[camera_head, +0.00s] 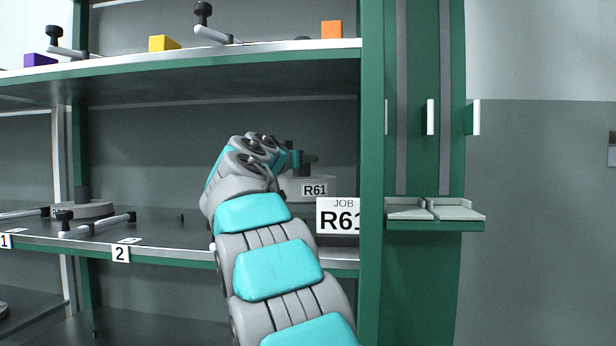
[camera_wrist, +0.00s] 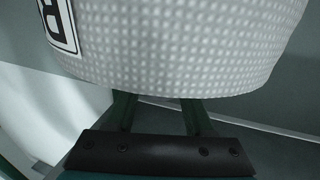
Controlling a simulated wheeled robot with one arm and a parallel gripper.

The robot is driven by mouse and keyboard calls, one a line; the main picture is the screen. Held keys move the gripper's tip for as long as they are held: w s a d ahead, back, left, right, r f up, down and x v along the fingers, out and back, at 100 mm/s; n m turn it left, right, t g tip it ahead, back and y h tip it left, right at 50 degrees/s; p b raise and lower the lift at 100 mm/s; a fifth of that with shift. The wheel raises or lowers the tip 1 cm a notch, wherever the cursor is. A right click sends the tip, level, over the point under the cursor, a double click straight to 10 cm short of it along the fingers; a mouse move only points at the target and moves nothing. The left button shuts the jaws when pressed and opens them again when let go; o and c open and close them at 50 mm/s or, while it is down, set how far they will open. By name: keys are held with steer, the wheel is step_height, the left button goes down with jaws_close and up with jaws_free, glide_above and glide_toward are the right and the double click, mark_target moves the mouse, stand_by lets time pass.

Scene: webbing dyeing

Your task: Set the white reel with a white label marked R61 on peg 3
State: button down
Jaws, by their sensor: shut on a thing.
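The white reel (camera_head: 292,186) with a white R61 label (camera_head: 314,190) is in the middle bay, partly hidden behind my arm. In the wrist view the dotted white reel (camera_wrist: 190,50) fills the top, with part of its label at the left. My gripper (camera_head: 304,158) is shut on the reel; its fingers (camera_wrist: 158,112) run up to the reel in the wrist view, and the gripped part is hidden. A JOB R61 card (camera_head: 338,216) stands in front of the bay. I cannot make out peg 3 or its number; my arm and the card cover that area.
Number plates 1 (camera_head: 5,241) and 2 (camera_head: 121,253) mark the shelf edge at left. A green post (camera_head: 372,150) stands close right of the card. The upper shelf (camera_head: 200,62) lies above.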

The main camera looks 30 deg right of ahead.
mark_target(298, 174)
steer(key=shift+w+d+f, duration=0.2)
steer(key=shift+d+f, duration=0.05)
steer(key=shift+f, duration=0.25)
steer(key=shift+f+b, duration=0.1)
steer(key=shift+b, duration=0.2)
steer(key=shift+f+b, duration=0.85)
steer(key=shift+f, duration=0.35)
steer(key=shift+f+b, duration=1.5)
steer(key=shift+b, duration=0.35)
steer(key=shift+c, duration=1)
jaws_free()
